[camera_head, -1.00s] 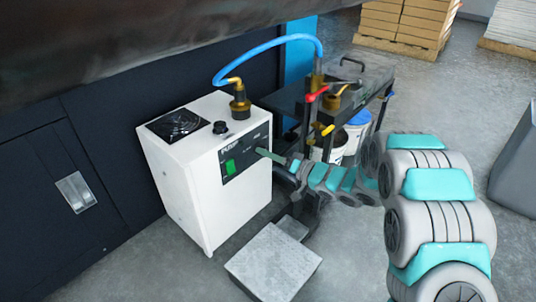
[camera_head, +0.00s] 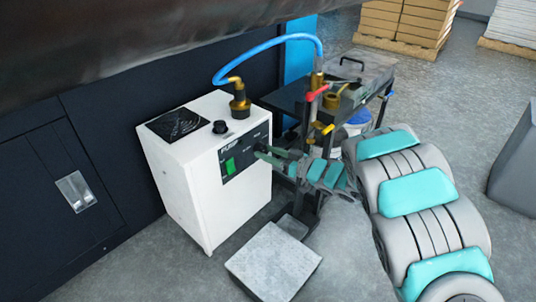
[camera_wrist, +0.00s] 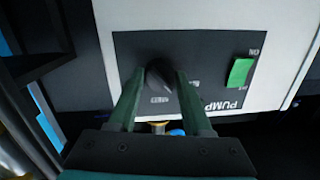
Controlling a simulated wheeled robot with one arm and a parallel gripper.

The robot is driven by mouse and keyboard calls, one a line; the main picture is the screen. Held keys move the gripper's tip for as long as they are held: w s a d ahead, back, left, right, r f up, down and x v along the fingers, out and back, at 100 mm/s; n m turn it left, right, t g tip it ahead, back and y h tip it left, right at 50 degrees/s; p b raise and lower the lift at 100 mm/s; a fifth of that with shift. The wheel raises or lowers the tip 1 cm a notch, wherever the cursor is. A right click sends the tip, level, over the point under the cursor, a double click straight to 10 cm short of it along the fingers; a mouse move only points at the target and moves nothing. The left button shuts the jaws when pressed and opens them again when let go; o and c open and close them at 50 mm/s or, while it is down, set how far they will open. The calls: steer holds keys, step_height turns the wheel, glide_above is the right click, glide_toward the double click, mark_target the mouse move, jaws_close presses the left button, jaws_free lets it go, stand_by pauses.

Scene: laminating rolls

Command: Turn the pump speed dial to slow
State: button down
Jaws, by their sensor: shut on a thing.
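The pump (camera_head: 200,190) is a white box with a black control panel (camera_head: 236,161) on its front. The panel carries a green switch (camera_head: 229,166) and a dark round speed dial (camera_wrist: 160,76). In the wrist view the panel appears upside down, with the dial between my two green fingers. My gripper (camera_wrist: 160,90) is shut on the dial, one finger on each side. In the head view my gripper (camera_head: 268,156) reaches the panel from the right and hides most of the dial. The dial's small lettering is too blurred to read for its setting.
A blue hose (camera_head: 270,45) runs from a brass fitting on the pump's top to a valve with a red handle (camera_head: 317,93). A dark cart (camera_head: 345,90) and a white bucket stand behind my arm. A grey metal step (camera_head: 273,262) lies in front of the pump.

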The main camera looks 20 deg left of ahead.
steer(key=shift+n+b, duration=0.75)
steer(key=shift+n, duration=1.15)
steer(key=shift+h, duration=0.3)
steer(key=shift+c, duration=1.7)
jaws_free()
steer(key=f+v, duration=0.1)
steer(key=v, duration=0.6)
steer(key=shift+s+d+r+p, duration=0.2)
steer(key=shift+d+r+p, duration=0.2)
steer(key=shift+r, duration=0.1)
